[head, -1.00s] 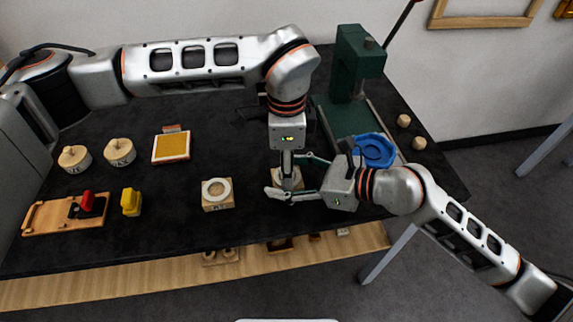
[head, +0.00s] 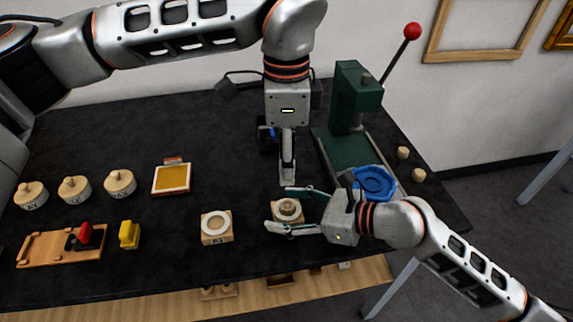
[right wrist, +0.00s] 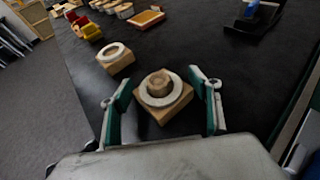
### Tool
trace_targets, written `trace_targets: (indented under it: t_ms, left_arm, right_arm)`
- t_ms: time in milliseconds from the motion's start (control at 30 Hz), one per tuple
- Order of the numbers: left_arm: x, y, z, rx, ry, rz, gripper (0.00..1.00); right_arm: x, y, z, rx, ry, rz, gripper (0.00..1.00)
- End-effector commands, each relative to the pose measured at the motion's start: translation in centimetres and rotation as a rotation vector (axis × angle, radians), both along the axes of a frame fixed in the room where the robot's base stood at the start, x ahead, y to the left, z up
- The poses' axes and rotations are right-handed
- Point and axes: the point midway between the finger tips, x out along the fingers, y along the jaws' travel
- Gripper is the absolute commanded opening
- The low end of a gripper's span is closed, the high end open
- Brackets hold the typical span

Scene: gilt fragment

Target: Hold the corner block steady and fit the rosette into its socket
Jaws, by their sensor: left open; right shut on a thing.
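The corner block (head: 277,217) is a pale wooden square with a white ring on top, also in the right wrist view (right wrist: 178,114). The brown round rosette (right wrist: 160,83) sits inside the ring, its top standing above it; I cannot tell how deep it is seated. In the head view the rosette (head: 287,207) is at the block's middle. My right gripper (head: 280,210) is shut on the corner block, a finger on each side. My left gripper (head: 288,176) is open and empty, pointing down above and just behind the block, apart from the rosette.
A second ringed block (head: 216,239) stands to the left. A green press (head: 355,105) with a red-knobbed lever and a blue round dish (head: 374,183) are to the right. A yellow pad (head: 172,179), lidded pots (head: 75,189) and a wooden board (head: 45,248) lie left. Dark table between is clear.

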Motion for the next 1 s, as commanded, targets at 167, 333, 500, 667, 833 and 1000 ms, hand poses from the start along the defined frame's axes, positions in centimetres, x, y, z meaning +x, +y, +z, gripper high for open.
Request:
trace_targets:
  t_ms: [167, 333, 500, 667, 833, 1000]
  left_arm:
    - [0.0, 0.0, 0.0, 0.000, 0.000, 0.000, 0.40]
    - [0.0, 0.0, 0.0, 0.000, 0.000, 0.000, 0.40]
    - [0.0, 0.0, 0.0, 0.000, 0.000, 0.000, 0.40]
    - [0.0, 0.0, -0.1, 0.000, 0.000, 0.000, 0.40]
    - [0.0, 0.0, -0.1, 0.000, 0.000, 0.000, 0.40]
    - [0.0, 0.0, 0.0, 0.000, 0.000, 0.000, 0.40]
  right_arm:
    - [0.0, 0.0, 0.0, -0.001, 0.000, 0.000, 0.40]
    - [0.0, 0.0, 0.0, -0.001, 0.000, 0.000, 0.82]
    - [0.0, 0.0, 0.0, 0.000, 0.000, 0.000, 0.82]
    - [-0.1, -0.3, 0.1, -0.001, 0.000, -0.001, 0.82]
    - [-1.0, -2.2, 0.9, -0.003, -0.002, -0.001, 0.82]
    - [-2.4, -5.3, 2.2, -0.005, -0.001, -0.001, 0.82]
